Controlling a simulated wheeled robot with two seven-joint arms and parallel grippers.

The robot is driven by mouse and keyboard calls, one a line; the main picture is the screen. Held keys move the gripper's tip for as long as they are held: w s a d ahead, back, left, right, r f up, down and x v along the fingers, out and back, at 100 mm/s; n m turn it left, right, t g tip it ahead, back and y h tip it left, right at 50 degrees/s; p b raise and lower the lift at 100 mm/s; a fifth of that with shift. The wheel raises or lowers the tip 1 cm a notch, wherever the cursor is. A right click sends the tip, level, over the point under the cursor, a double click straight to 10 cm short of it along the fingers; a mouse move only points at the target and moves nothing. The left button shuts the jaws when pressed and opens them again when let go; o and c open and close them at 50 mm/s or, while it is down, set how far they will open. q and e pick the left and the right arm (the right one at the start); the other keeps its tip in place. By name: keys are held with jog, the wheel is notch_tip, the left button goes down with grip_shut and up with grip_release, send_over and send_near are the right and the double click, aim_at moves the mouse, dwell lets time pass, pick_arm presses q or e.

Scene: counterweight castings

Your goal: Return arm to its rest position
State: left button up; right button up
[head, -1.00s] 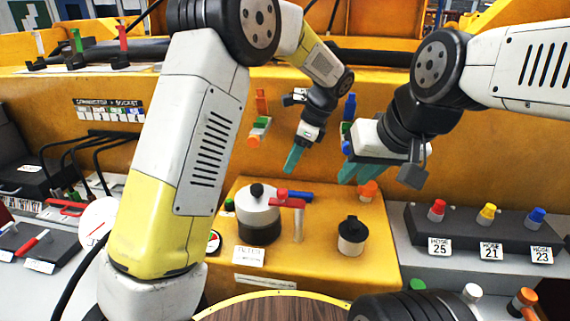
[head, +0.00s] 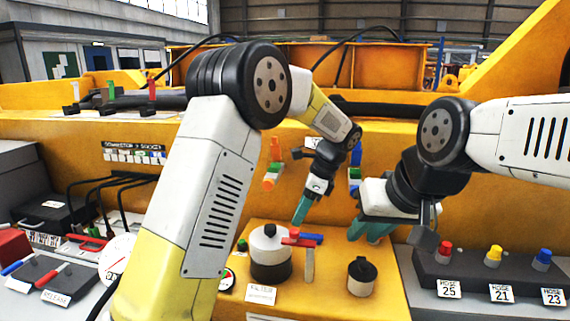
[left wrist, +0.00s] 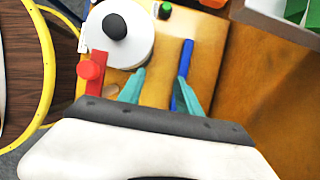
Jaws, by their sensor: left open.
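My left arm (head: 215,180) reaches in from the left, bent at a high elbow. My left gripper (head: 301,210) points down with teal fingers above the yellow ledge. In the left wrist view, its two fingers (left wrist: 160,90) are apart with nothing held between them. A red handle (left wrist: 92,72) lies to the left of them and a blue bar (left wrist: 188,62) by the right finger. My right gripper (head: 372,230) hangs from the right arm (head: 525,85), to the right of the left one. Its teal fingers overlap in view, so its opening is unclear.
On the yellow ledge (head: 325,295) stand a white-and-black canister (head: 270,262) beside the red and blue handles, and a dark-topped jar (head: 361,277). A hose rack (head: 470,272) with red, yellow and blue plugs stands right. Black cables (head: 98,190) hang at left.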

pick_arm(q)
jog(key=s+a+r+n+t+h, duration=0.1)
jog(key=s+a+r+n+h, duration=0.3)
jog(key=s+a+r+n, duration=0.6)
jog(key=s+a+n+t+h, duration=0.2)
jog(key=s+a+n+t, duration=0.2)
jog(key=s+a+n, duration=0.4)
jog(key=s+n, duration=0.1)
jog(key=s, duration=0.5)
jog(key=shift+a+r+h, duration=0.3)
jog(key=shift+r+h, duration=0.1)
